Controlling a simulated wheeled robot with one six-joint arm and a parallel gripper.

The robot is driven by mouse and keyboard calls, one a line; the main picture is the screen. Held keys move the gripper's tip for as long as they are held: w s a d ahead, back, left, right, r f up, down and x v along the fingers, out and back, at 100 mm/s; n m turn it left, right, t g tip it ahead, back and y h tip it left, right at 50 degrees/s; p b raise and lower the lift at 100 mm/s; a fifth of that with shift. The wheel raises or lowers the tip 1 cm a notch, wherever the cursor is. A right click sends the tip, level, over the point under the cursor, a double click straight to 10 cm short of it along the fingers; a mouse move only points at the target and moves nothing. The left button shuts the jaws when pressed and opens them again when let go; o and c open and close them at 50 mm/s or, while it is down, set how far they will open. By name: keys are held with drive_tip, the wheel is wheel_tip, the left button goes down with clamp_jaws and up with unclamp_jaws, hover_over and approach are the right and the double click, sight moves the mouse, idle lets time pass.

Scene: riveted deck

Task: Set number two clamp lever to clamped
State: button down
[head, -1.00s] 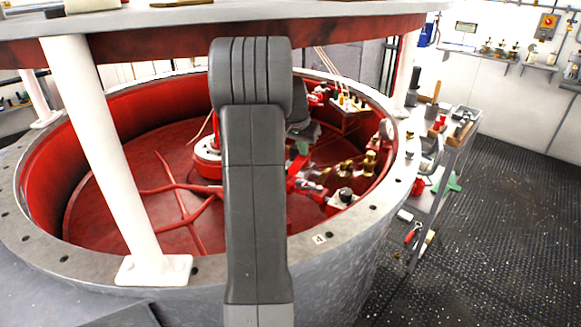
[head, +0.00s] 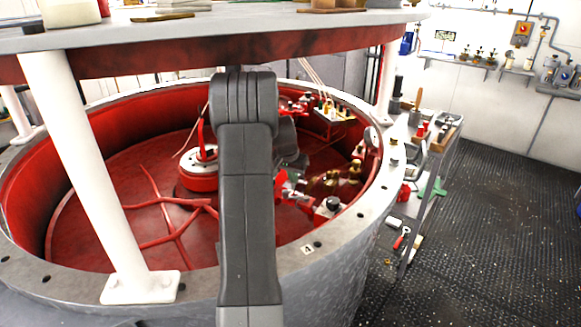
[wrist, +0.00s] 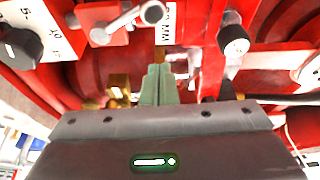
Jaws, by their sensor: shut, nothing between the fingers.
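My gripper (wrist: 158,85) shows in the wrist view with its two green fingers together and nothing between them. Ahead of it on red fittings is a silver lever (wrist: 125,20) with a dark round knob at its right end. A white label (wrist: 166,22) with dark lettering is beside that lever, partly cut off by the frame. I cannot read which number the lever carries. The fingertips appear below the label and apart from the lever.
A round red-lined tank (head: 352,233) with a grey rim surrounds the fittings. A white post (head: 92,170) rises at left to the plate above. A black-knobbed dial (wrist: 20,45) and a black knob (wrist: 234,42) flank the lever. A trolley (head: 425,165) stands right, beside open floor.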

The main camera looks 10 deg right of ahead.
drive_tip(key=shift+s+a+f, duration=0.25)
drive_tip(key=shift+s+a, duration=0.7)
drive_tip(key=shift+s, duration=0.2)
drive_tip(key=shift+s+a+f, duration=0.1)
drive_tip(key=shift+s+a, duration=0.15)
drive_tip(key=shift+s, duration=0.1)
drive_tip(key=shift+s+a+n, duration=0.15)
drive_tip(key=shift+s+n, duration=0.1)
drive_tip(key=shift+n, duration=0.35)
drive_tip(key=shift+s+d+n+t+y+b, duration=0.15)
drive_tip(key=shift+s+n+y, duration=0.4)
drive_tip(key=shift+s+n, duration=0.6)
drive_tip(key=shift+s+d+n+t+y+b, duration=0.1)
drive_tip(key=shift+s+n+y, duration=0.55)
drive_tip(key=shift+n, duration=0.95)
drive_tip(key=shift+s+d+n+t+y+b, duration=0.15)
drive_tip(key=shift+s+n+y, duration=0.25)
drive_tip(key=shift+s+n, duration=0.8)
